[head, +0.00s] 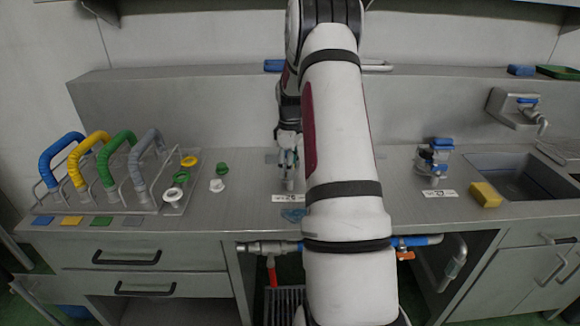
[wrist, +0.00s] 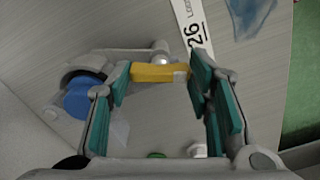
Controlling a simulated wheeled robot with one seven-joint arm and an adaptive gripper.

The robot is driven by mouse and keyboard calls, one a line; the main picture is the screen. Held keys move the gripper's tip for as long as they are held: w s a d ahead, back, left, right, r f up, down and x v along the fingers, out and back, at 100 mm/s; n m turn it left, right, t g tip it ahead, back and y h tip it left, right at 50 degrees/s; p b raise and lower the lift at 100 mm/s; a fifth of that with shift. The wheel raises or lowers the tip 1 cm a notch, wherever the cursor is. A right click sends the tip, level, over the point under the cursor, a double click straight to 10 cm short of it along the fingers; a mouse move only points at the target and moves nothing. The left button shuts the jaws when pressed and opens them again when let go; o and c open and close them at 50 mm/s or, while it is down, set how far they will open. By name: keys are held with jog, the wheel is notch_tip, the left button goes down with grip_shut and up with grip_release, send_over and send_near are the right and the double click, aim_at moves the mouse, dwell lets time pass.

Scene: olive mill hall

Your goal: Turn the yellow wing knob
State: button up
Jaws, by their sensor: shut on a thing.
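The yellow wing knob (wrist: 158,73) shows in the wrist view as a short flat bar on a grey metal fitting. My gripper (wrist: 161,78) has its teal-padded fingers shut on the two ends of the bar. In the head view my gripper (head: 288,158) points down at a fitting on the counter, behind and left of my white arm. I cannot make out the knob there; my gripper and arm hide it.
A white label (head: 289,198) and a blue cloth (head: 293,215) lie in front of the fitting. A blue round part (wrist: 84,98) sits close to my left finger. Coloured hoses (head: 104,165) stand left; a blue-topped valve (head: 434,155), yellow sponge (head: 486,195) and sink (head: 520,180) are right.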

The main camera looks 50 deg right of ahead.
jog(key=m+b, duration=0.1)
jog(key=m, duration=0.2)
jog(key=m+b, duration=0.1)
jog(key=m, duration=0.3)
jog(key=m+b, duration=0.2)
jog(key=m, duration=0.4)
jog(key=shift+m, duration=0.4)
dwell(0.4)
jog(key=o, duration=1.1)
jog(key=shift+o, duration=0.2)
jog(key=shift+r, duration=0.1)
notch_tip(320, 180, up, 12)
